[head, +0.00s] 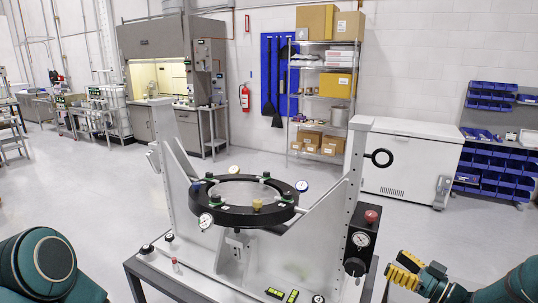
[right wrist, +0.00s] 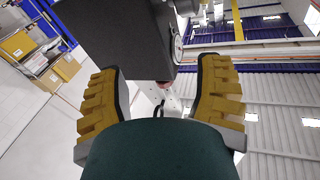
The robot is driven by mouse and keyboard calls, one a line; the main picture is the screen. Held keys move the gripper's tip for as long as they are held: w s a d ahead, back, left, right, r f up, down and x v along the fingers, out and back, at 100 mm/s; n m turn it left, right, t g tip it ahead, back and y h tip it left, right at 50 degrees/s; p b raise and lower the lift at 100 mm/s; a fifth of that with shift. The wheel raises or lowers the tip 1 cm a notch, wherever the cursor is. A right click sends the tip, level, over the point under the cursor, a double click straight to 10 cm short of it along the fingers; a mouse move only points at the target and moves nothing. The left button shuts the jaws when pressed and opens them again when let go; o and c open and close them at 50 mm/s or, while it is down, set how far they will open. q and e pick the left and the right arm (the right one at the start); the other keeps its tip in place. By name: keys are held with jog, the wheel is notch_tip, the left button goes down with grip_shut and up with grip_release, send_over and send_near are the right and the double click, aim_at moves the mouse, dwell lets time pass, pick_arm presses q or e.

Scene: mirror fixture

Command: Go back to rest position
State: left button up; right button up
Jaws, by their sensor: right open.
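My right gripper (head: 405,270) is at the lower right in the head view, beside the right end of the mirror fixture (head: 232,270). In the right wrist view its two yellow-padded fingers (right wrist: 163,100) stand wide apart with nothing between them. The fixture's black ring (head: 243,217) sits level between two white upright plates, with small dial gauges around it. A dark box with a gauge and red knob (head: 372,216) is on the fixture's right side; a dark block (right wrist: 120,45) fills the top of the right wrist view. My left arm shows at the lower left; its gripper is out of frame.
The fixture stands on a grey metal table (head: 150,262). Behind are a white chest freezer (head: 405,160), a wire shelf with boxes (head: 325,100), blue bins (head: 495,170) and a fume hood (head: 165,60). Open floor (head: 90,200) lies left of the table.

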jog(key=s+a+f+m+g+h, duration=0.2)
jog(key=a+f+m+h, duration=0.3)
jog(key=f, duration=0.6)
jog(key=s+a+f+m+g+h, duration=0.2)
jog(key=a+f+m+h, duration=0.1)
jog(key=a+f, duration=0.55)
jog(key=s+a+f+g, duration=0.4)
jog(key=s, duration=0.4)
jog(key=s+a+f+m+g, duration=0.1)
jog(key=s+a+f+g, duration=0.25)
jog(key=s, duration=0.55)
jog(key=s+a+f+g, duration=0.4)
jog(key=s, duration=0.4)
pick_arm(q)
notch_tip(320, 180, down, 10)
jog(key=s+b, duration=0.1)
jog(key=b, duration=0.8)
jog(key=shift+d+f+b, duration=0.15)
jog(key=shift+d+b, duration=0.1)
jog(key=shift+b, duration=0.1)
pick_arm(e)
jog(key=w+a+f+n+t, duration=0.1)
jog(key=w+a+f+t, duration=0.1)
jog(key=w+f, duration=0.2)
jog(key=w, duration=0.3)
jog(key=shift+t, duration=0.35)
